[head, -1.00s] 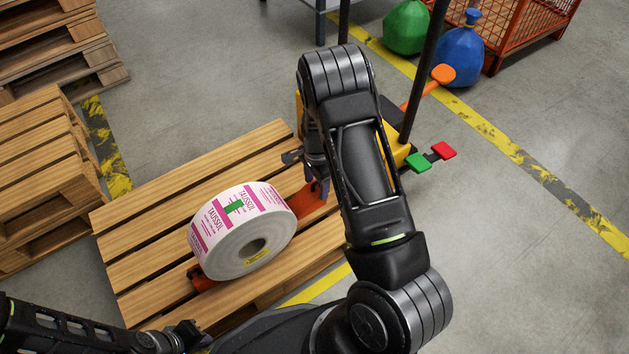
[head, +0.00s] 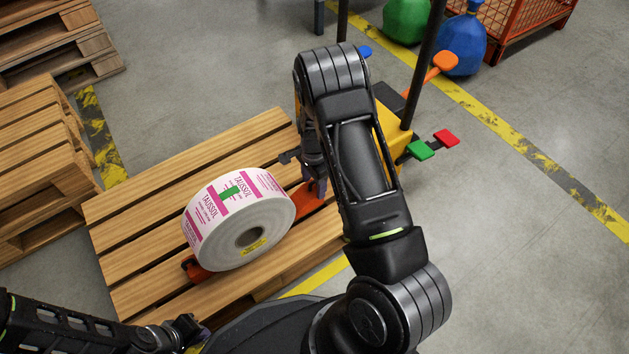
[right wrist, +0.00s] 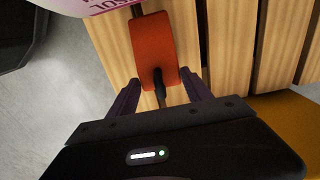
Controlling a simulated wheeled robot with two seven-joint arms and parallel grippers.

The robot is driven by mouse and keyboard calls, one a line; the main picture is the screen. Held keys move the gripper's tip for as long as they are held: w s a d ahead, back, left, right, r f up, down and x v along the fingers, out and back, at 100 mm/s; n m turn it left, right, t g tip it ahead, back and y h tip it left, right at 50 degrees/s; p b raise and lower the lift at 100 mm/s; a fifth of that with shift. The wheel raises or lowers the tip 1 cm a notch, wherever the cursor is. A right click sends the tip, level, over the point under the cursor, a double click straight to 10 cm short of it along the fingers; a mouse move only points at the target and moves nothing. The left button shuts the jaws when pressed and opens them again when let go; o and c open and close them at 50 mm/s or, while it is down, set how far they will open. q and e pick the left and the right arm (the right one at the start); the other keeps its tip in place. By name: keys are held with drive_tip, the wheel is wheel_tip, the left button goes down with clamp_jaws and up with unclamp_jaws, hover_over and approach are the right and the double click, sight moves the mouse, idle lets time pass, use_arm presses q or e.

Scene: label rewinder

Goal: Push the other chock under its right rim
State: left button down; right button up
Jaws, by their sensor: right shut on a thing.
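A big white roll with pink and green labels (head: 225,222) lies on its curved side on the wooden pallet (head: 150,215). One orange-red chock (head: 197,270) is mostly hidden under its lower left rim. The other orange-red chock (head: 307,203) is at the roll's right rim; it also shows in the right wrist view (right wrist: 153,45), its far end close to the roll. I cannot tell whether they touch. My right gripper (head: 318,188) is shut on this chock's dark handle, which is between its fingers in the right wrist view. My left gripper (head: 195,333) is low at the left, away from the roll, its jaws unclear.
A yellow pallet truck (head: 392,135) with a dark post and red and green pedals stands just behind my right arm. Stacked pallets (head: 40,150) are at the left. Blue (head: 463,45) and green (head: 405,20) bags stand by an orange cage (head: 525,30). The right floor is clear.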

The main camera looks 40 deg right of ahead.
sight(310, 191)
drive_tip(key=f+b, duration=0.2)
drive_tip(key=f, duration=0.1)
drive_tip(key=shift+a+f, duration=0.1)
drive_tip(key=shift+a, duration=0.6)
drive_tip(key=o, duration=1.4)
drive_tip(key=shift+o, duration=0.2)
wheel_tip(310, 191, up, 7)
drive_tip(key=p, duration=0.3)
drive_tip(key=shift+f, duration=0.15)
drive_tip(key=shift+r+p, duration=0.4)
drive_tip(key=shift+r, duration=0.2)
